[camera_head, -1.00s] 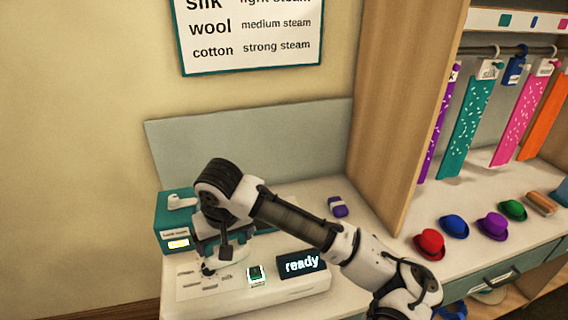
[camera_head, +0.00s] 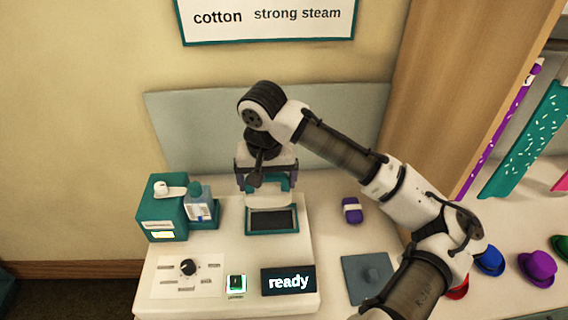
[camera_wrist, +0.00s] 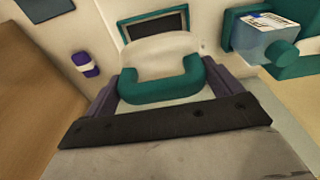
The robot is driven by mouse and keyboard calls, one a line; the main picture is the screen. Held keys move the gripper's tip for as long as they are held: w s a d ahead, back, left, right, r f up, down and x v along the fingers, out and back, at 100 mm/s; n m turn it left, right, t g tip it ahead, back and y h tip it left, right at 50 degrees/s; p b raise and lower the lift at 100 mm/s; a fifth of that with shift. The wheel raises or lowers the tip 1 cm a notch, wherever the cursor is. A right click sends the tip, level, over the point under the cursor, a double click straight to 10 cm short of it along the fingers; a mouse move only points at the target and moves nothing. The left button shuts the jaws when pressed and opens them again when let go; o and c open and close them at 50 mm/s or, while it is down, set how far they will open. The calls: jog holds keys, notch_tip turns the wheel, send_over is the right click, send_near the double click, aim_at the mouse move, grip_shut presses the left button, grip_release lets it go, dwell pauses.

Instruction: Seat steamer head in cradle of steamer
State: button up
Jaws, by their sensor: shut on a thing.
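The steamer's white base (camera_head: 228,285) stands on the counter in the head view. Its cradle (camera_head: 272,234) looks like a teal-rimmed frame with a dark inside; it also shows at the top of the wrist view (camera_wrist: 153,27). My gripper (camera_head: 266,184) is just behind and above the cradle. It is shut on the steamer head, a white piece with a teal U-shaped handle (camera_wrist: 160,92), between the purple-grey fingers in the wrist view. The head appears close to the cradle's edge; I cannot tell whether they touch. My wrist hides much of the head in the head view.
A teal tank (camera_head: 162,215) and a blue-grey bottle (camera_head: 200,206) stand left of the cradle. A dial (camera_head: 188,267), a green switch (camera_head: 236,284) and a "ready" display (camera_head: 288,282) are at the front. A purple block (camera_head: 352,210) and a grey-blue pad (camera_head: 367,276) lie right.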

aim_at(270, 189)
jog(key=shift+w+d, duration=0.25)
jog(key=shift+d, duration=0.05)
notch_tip(270, 189, down, 5)
jog(key=b, duration=0.5)
jog(key=shift+f, duration=0.6)
jog(key=shift+f, duration=0.1)
dwell(0.8)
jog(key=shift+f, duration=0.5)
jog(key=shift+f+b, duration=0.3)
jog(key=shift+b, duration=0.1)
jog(key=shift+f, duration=0.35)
jog(key=shift+f, duration=0.1)
dwell(0.4)
